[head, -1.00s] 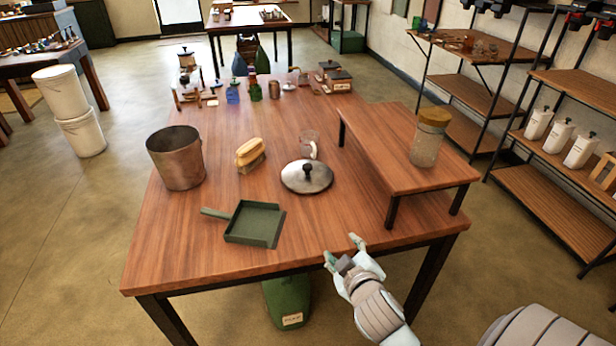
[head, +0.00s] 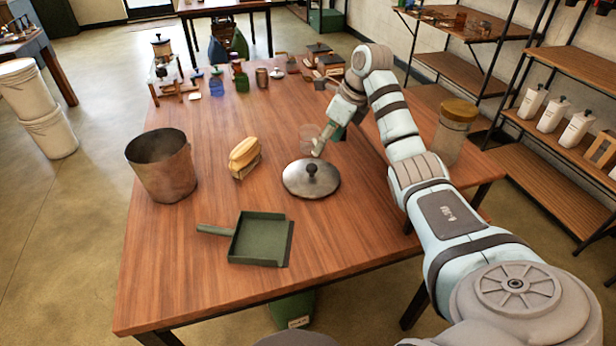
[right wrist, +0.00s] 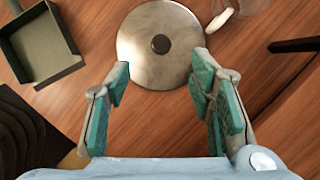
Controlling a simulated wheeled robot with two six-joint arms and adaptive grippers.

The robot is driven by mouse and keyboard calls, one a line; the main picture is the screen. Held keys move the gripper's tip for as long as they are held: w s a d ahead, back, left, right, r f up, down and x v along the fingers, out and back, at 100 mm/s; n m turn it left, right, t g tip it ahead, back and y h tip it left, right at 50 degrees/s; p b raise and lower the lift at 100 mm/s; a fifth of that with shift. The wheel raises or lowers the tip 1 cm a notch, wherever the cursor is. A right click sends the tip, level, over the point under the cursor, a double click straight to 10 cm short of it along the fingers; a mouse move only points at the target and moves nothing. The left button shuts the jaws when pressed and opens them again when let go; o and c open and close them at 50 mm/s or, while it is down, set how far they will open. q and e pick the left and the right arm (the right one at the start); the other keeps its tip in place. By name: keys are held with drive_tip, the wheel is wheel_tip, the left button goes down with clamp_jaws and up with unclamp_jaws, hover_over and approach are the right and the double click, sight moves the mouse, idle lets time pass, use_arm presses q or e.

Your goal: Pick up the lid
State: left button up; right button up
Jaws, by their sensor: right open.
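The lid (head: 311,182) is a round grey metal disc with a dark knob on top, lying flat on the wooden table. In the right wrist view the lid (right wrist: 160,62) is at the top centre, just beyond the fingertips, with its knob in line with the gap. My right gripper (head: 325,140) is above the table near the lid's far side in the head view. In the right wrist view my right gripper (right wrist: 158,72) is open, with nothing between its green-padded fingers. My left gripper is not in view.
A metal bucket (head: 163,168), a yellow brush (head: 244,156) and a green dustpan (head: 260,238) stand left of the lid. A glass mug (head: 308,136) is close behind it.

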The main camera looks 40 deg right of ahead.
hover_over(313, 167)
drive_tip(key=s, duration=0.2)
drive_tip(key=f, duration=0.4)
drive_tip(key=shift+s+d+f+b, duration=0.2)
drive_tip(key=shift+d+b, duration=0.15)
drive_tip(key=b+x, duration=0.1)
drive_tip(key=x, duration=0.4)
drive_tip(key=shift+d+f, duration=0.15)
drive_tip(key=shift+f, duration=0.3)
drive_tip(key=shift+w+f+b, duration=0.15)
drive_tip(key=shift+f+b, duration=0.1)
drive_tip(key=shift+b, duration=0.05)
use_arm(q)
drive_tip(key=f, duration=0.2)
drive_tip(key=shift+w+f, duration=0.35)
use_arm(e)
drive_tip(key=shift+w, duration=0.1)
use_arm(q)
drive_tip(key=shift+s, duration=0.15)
use_arm(e)
clamp_jaws()
